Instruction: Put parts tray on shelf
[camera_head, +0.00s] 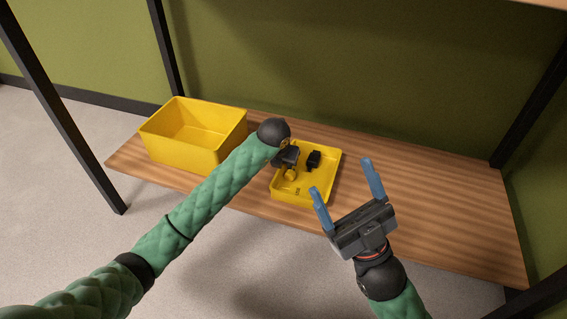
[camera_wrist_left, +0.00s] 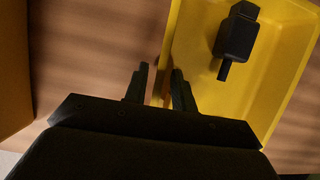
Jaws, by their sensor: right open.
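The parts tray (camera_head: 328,172) is a shallow yellow tray over the wooden board, close to its front edge; I cannot tell whether it rests flat. It holds a black part (camera_head: 313,159) and a small yellow part (camera_head: 291,174). My left gripper (camera_head: 286,162) is at the tray's left wall. In the left wrist view, its fingers (camera_wrist_left: 159,82) are close together on either side of that wall, and the black part (camera_wrist_left: 238,38) lies inside the tray (camera_wrist_left: 275,75). My right gripper (camera_head: 346,180) is open and empty, blue fingers spread, in front of the tray's right side.
A deeper yellow bin (camera_head: 182,148) stands on the wooden board (camera_head: 430,205) at the left. Black posts (camera_head: 70,110) frame the board, and a green wall (camera_head: 350,60) is behind. The board's right part is clear.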

